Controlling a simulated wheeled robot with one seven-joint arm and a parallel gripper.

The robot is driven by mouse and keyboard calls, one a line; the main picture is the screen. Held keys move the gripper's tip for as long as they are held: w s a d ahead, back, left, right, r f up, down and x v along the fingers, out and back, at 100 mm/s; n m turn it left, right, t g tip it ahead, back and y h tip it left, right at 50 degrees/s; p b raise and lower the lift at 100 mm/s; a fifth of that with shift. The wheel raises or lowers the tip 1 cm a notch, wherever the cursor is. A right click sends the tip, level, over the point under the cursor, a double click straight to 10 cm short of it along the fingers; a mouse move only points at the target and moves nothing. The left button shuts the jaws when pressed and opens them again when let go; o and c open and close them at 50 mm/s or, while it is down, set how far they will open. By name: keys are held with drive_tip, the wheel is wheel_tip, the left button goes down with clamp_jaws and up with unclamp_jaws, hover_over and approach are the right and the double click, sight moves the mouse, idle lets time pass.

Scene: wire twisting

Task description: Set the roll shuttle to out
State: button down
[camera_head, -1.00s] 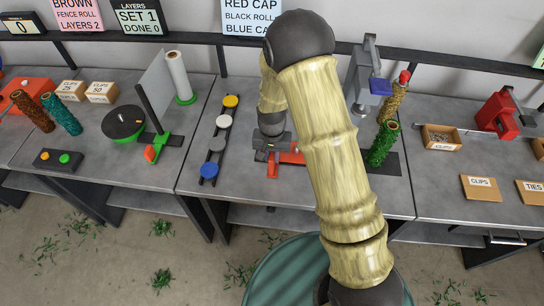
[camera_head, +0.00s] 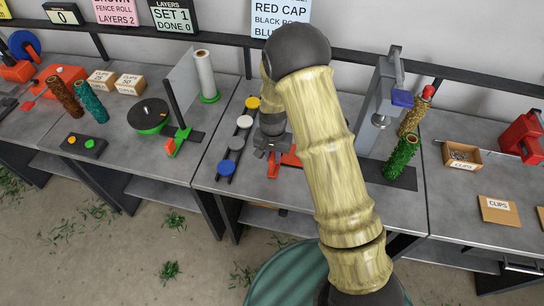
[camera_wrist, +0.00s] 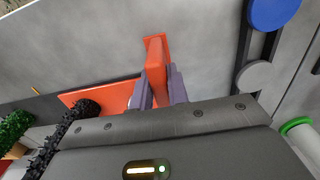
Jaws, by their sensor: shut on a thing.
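The roll shuttle is an orange-red piece (camera_head: 273,171) on the middle bench, partly hidden behind my arm. In the wrist view its upright orange handle (camera_wrist: 156,62) stands between my fingers. An orange plate (camera_wrist: 100,95) lies beside it, with a black bristly roll (camera_wrist: 78,118) at its edge. My gripper (camera_wrist: 158,88) is shut on the orange handle. In the head view my gripper (camera_head: 270,148) is low over the bench, just above the orange piece. The black roll is hidden by my arm in the head view.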

drive_tip(key=shift+w+a+r, duration=0.15)
drive_tip(key=shift+a, duration=0.1)
drive_tip(key=c, duration=1.4)
unclamp_jaws()
drive_tip(key=shift+a, duration=0.1)
drive_tip(key=shift+o, duration=0.2)
wheel_tip(320, 180, up, 17)
drive_tip(key=b, duration=0.1)
drive_tip(key=shift+b, duration=0.35)
drive_tip(key=shift+d+r, duration=0.1)
drive_tip(key=shift+d, duration=0.1)
